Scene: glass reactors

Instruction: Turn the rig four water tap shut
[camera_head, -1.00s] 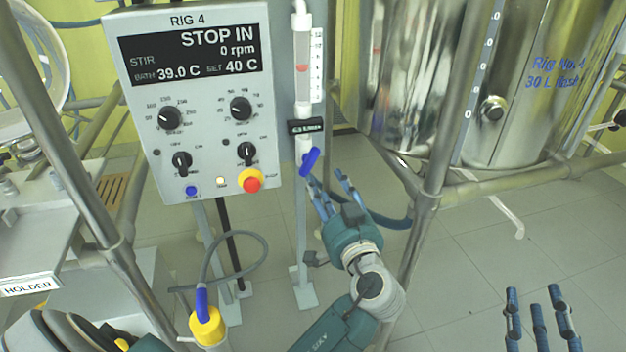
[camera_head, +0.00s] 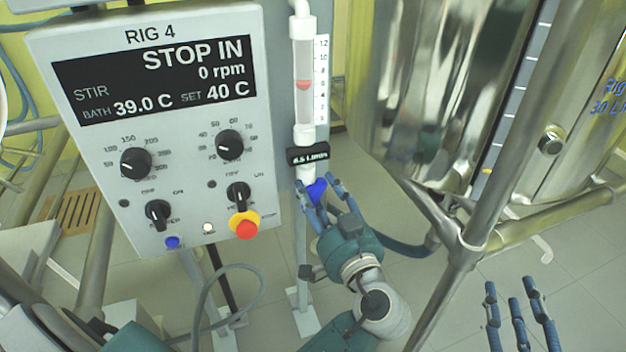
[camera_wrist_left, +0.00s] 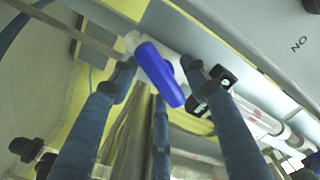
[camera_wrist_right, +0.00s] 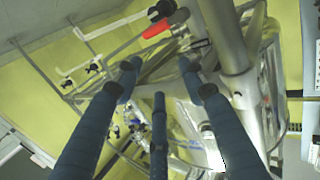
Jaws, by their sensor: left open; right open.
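The blue water tap handle (camera_head: 317,190) sits at the bottom of the flow meter tube (camera_head: 304,75), beside the rig four panel (camera_head: 160,120). My left gripper (camera_head: 322,190) is open, with its fingers around the handle. In the left wrist view the blue handle (camera_wrist_left: 159,75) lies tilted between the open fingertips (camera_wrist_left: 158,75); whether they touch it I cannot tell. The black label under the tube reads about 6.5 l/min, and the red float (camera_head: 303,85) is up in the tube. My right gripper (camera_head: 517,295) is open and empty, low at the right.
A yellow and red stop button (camera_head: 246,226) and knobs are on the panel left of the tap. A steel vessel (camera_head: 420,100) and frame post (camera_head: 490,170) stand to the right.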

